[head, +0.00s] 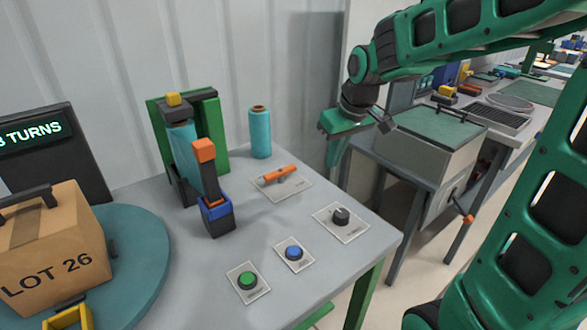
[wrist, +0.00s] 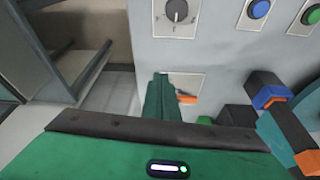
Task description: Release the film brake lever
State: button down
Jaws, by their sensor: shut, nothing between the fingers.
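A short orange lever (head: 281,175) lies on a pale labelled plate on the grey table; its label is too small to read. In the wrist view its orange end (wrist: 187,99) shows just right of my fingers, which hide the rest. My gripper (head: 333,164) is shut and empty, pointing down, to the right of the lever in the head view and apart from it as seen there. In the wrist view my gripper (wrist: 161,78) overlaps the left part of the lever's plate (wrist: 194,82). I cannot tell its exact height over the table.
A film stand (head: 220,140) with an orange-topped arm and blue clamp stands left of the lever. A teal roll (head: 260,135) stands behind. A black knob (head: 341,215), blue button (head: 294,252) and green button (head: 247,280) sit in front. A box (head: 55,240) rests on a turntable (head: 145,250).

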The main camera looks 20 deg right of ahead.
aim_at(281, 173)
jog(key=shift+n+t+y, duration=0.3)
jog(key=shift+n+y, duration=0.1)
jog(key=shift+n, duration=0.3)
jog(key=w+a, duration=0.3)
jog(key=w, duration=0.1)
jog(key=shift+a+r, duration=0.15)
jog(key=shift+a, duration=0.25)
jog(key=x, duration=0.9)
jog(key=shift+s, duration=0.1)
jog(key=w, duration=0.2)
jog(key=w+f, duration=0.1)
jog(key=shift+a, duration=0.4)
jog(key=shift+w+a, duration=0.2)
jog(key=shift+w, duration=0.4)
jog(key=shift+a, duration=0.1)
jog(key=shift+w, duration=0.1)
